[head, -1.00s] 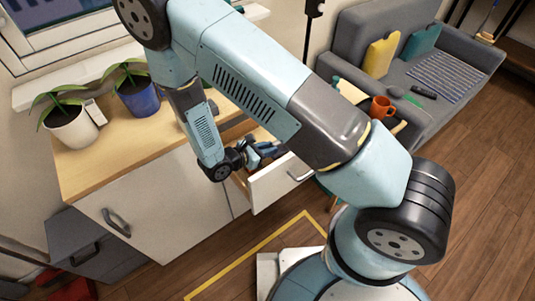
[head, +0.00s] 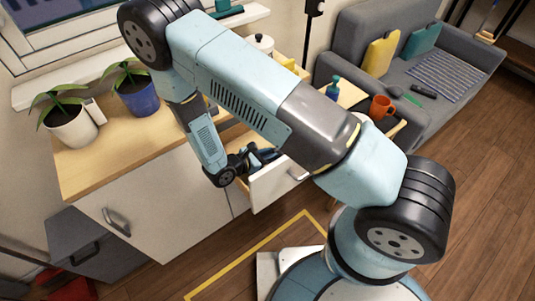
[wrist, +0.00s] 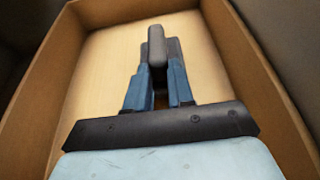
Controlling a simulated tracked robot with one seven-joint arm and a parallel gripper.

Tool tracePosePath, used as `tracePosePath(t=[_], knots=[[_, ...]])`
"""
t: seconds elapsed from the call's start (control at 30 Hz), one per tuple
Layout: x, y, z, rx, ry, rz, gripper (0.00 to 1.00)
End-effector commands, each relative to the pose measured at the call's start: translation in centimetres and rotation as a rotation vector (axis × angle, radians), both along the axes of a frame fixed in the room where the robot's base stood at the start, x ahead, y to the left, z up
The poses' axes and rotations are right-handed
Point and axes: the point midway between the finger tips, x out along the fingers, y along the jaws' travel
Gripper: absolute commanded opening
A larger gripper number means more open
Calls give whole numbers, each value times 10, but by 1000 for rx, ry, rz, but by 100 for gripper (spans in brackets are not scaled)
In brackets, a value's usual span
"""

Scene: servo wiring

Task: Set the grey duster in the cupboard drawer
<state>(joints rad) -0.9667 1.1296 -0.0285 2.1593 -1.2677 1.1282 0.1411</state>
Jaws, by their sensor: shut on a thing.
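The cupboard drawer (head: 272,186) is pulled open, with a white front and light wood inside. In the wrist view the drawer's wooden floor (wrist: 95,75) and walls surround my gripper (wrist: 158,70). My gripper also shows at the drawer opening in the head view (head: 262,156). Its blue fingers are shut on the grey duster (wrist: 157,45), whose dark grey rounded end shows between the fingertips. The rest of the duster is hidden by my gripper. I cannot tell whether the duster touches the drawer floor.
Two potted plants stand on the cupboard top, one in a white pot (head: 72,128) and one in a blue pot (head: 138,98). An orange mug (head: 381,107) and a blue bottle (head: 333,86) stand on a side table at right. A grey sofa (head: 400,70) is behind.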

Motion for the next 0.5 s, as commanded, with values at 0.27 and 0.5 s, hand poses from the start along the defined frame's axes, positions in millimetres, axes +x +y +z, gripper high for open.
tracePosePath(t=[0.27,0.5], knots=[[0,0,-4,1,-1,0,23],[0,0,-4,1,-1,0,46]])
